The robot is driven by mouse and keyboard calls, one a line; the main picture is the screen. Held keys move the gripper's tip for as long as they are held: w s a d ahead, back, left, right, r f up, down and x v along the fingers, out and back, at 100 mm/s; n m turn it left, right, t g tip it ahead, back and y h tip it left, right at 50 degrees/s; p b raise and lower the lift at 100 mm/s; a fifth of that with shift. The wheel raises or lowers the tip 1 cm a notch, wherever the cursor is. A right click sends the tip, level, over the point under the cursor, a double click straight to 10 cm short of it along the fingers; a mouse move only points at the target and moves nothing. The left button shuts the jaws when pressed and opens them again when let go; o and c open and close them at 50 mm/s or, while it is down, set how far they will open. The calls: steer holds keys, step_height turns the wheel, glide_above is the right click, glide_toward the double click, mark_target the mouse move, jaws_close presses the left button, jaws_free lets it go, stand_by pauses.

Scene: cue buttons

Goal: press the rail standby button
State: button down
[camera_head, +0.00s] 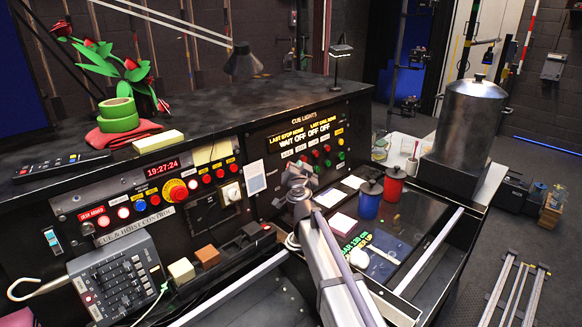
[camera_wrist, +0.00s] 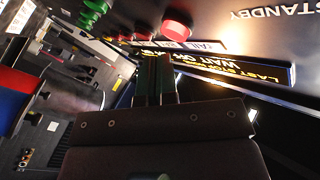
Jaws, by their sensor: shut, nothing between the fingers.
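The cue lights panel (camera_head: 308,135) shows small red and green buttons in the head view. Its column labels are too small to read there, so I cannot tell which button is rail standby. In the wrist view a red button (camera_wrist: 175,32) stands close ahead of the fingers, slightly right. My gripper (camera_wrist: 153,58) is shut and empty, with a visible gap to the red button. In the head view my gripper (camera_head: 297,172) covers the panel's lower left.
Green buttons (camera_wrist: 92,12) lie left of the red one in the wrist view. A hoist control panel (camera_head: 150,195) lies left, and a metal urn (camera_head: 470,118) stands right.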

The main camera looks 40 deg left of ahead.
steer(key=shift+d, duration=0.1)
steer(key=d, duration=0.4)
steer(key=shift+s+d+r+p, duration=0.15)
steer(key=shift+d+r+p, duration=0.2)
steer(key=shift+d, duration=0.05)
stand_by(0.4)
steer(key=w+d+f+n+g+h+p, duration=0.1)
steer(key=d+f+n+g+h, duration=0.2)
steer(key=d, duration=1.4)
steer(key=w+d+f+n+g+p, duration=0.1)
steer(key=d+f+g, duration=0.3)
steer(key=d, duration=1.2)
steer(key=s+d+f+m+g+h, duration=0.2)
steer(key=s+d, duration=0.3)
steer(key=d, duration=0.6)
steer(key=s+d+f+m+g+h, duration=0.2)
steer(key=s+d, duration=0.4)
steer(key=d, duration=0.6)
steer(key=s+d+f+m+g+h, duration=0.2)
steer(key=s+d+f+h, duration=0.2)
steer(key=d, duration=0.8)
steer(key=shift+s+g+h+p, duration=0.4)
steer(key=shift+s+h, duration=0.3)
steer(key=shift+s, duration=0.5)
